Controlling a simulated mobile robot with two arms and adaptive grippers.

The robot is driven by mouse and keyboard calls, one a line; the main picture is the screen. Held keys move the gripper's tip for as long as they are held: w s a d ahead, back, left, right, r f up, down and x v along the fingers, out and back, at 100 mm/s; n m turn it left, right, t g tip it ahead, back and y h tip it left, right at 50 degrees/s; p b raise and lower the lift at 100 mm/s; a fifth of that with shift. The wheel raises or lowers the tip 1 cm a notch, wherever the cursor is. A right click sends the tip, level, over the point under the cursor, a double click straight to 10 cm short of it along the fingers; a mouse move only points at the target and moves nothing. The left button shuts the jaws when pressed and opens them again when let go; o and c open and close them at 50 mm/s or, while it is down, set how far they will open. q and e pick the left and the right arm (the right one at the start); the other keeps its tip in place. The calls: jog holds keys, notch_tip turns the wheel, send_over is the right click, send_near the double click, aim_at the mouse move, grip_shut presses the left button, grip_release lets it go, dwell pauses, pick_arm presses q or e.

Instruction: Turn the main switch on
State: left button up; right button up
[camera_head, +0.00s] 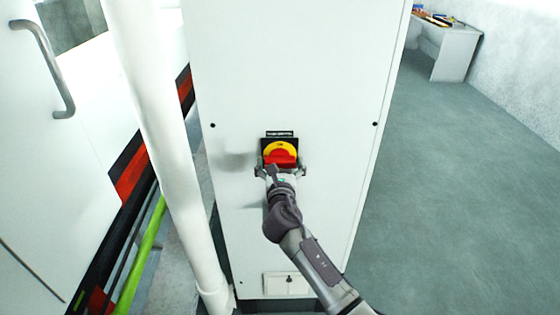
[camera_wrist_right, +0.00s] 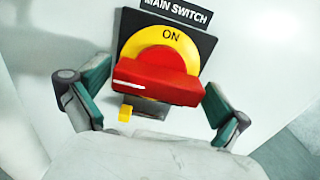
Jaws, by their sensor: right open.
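The main switch (camera_head: 281,153) is a red handle on a yellow disc with a black backplate, on the front of a white cabinet. In the right wrist view the red handle (camera_wrist_right: 157,82) lies roughly crosswise, slightly tilted. "ON" shows on the yellow disc above it, and the "MAIN SWITCH" label is at the top. My right gripper (camera_head: 280,172) is at the switch, just below its middle. In the right wrist view its open fingers (camera_wrist_right: 150,105) stand on either side of the red handle. Whether they touch the handle cannot be told. My left gripper is not in view.
The white cabinet (camera_head: 290,60) fills the middle. A white pipe (camera_head: 165,130) runs down its left side, with a green pipe (camera_head: 140,255) lower left. A door handle (camera_head: 55,70) is at upper left. Open floor (camera_head: 450,180) lies right, with a desk (camera_head: 450,50) behind.

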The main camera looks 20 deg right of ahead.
jog(key=shift+w, duration=0.1)
jog(key=c, duration=0.9)
jog(key=shift+m, duration=0.3)
jog(key=m+b, duration=0.1)
jog(key=m, duration=0.2)
jog(key=shift+f+m, duration=0.1)
jog(key=shift+m, duration=0.2)
jog(key=m+b, duration=0.2)
jog(key=m, duration=0.2)
jog(key=shift+d+m, duration=0.1)
jog(key=shift+m, duration=0.2)
jog(key=m+b, duration=0.2)
jog(key=m, duration=0.3)
jog(key=shift+f, duration=0.15)
jog(key=shift+m+b, duration=0.95)
jog(key=shift+m, duration=1.05)
